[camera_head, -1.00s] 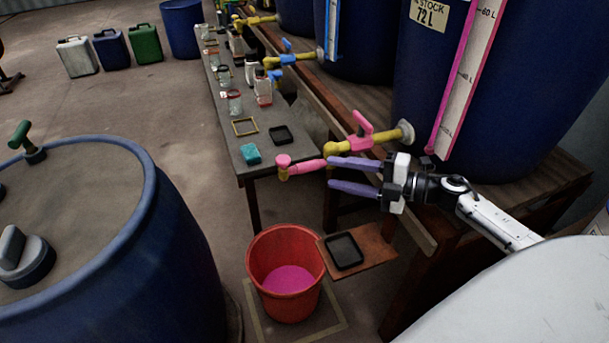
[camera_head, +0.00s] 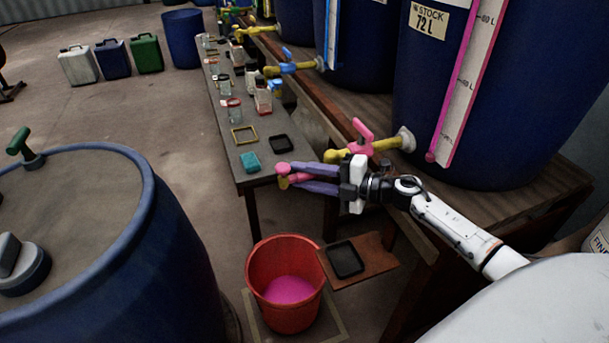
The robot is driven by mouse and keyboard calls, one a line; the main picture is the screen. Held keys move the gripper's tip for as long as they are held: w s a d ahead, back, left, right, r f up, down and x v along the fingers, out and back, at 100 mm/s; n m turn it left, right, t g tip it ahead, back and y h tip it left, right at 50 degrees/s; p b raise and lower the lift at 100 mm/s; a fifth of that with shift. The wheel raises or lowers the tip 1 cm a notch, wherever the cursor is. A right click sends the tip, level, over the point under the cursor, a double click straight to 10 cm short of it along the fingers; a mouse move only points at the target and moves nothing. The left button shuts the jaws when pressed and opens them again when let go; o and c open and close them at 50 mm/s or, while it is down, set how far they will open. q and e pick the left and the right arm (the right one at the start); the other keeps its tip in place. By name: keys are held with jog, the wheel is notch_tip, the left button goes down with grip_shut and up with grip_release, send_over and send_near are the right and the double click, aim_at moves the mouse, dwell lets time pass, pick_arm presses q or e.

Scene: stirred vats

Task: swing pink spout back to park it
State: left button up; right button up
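The pink spout (camera_head: 284,169) hangs past the front edge of the bench, over the red bucket's side. It belongs to a yellow tap with a pink handle (camera_head: 363,131) on the nearest blue vat (camera_head: 480,100). My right gripper (camera_head: 304,179) has its two purple fingers on either side of the spout, with little gap left and pink showing between them; it looks shut on the spout. The fingers hide much of the spout's length. A red bucket (camera_head: 257,270) with pink liquid stands below. My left gripper is not in view.
A small brown shelf (camera_head: 375,250) with a black tray (camera_head: 345,259) juts out beside the bucket. A bench (camera_head: 228,150) holds a teal sponge (camera_head: 250,162), a black tray and jars. A large blue drum (camera_head: 165,260) stands at left. The floor between is clear.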

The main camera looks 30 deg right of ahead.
grip_shut()
jog(key=shift+s+f+n+g+y+b, duration=0.3)
jog(key=shift+n+g+y+b, duration=0.3)
jog(key=shift+b, duration=0.55)
jog(key=shift+s+n+g+y+b, duration=0.2)
jog(key=shift+n+g+y+b, duration=0.15)
jog(key=shift+y+b, duration=0.2)
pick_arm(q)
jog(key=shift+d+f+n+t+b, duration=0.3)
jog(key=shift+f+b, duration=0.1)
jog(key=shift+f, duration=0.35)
pick_arm(e)
jog(key=shift+s+r+n+g+y, duration=0.3)
jog(key=shift+s+n+g+y, duration=0.15)
jog(key=shift+n+y, duration=0.1)
jog(key=shift+o, duration=2.2)
grip_release()
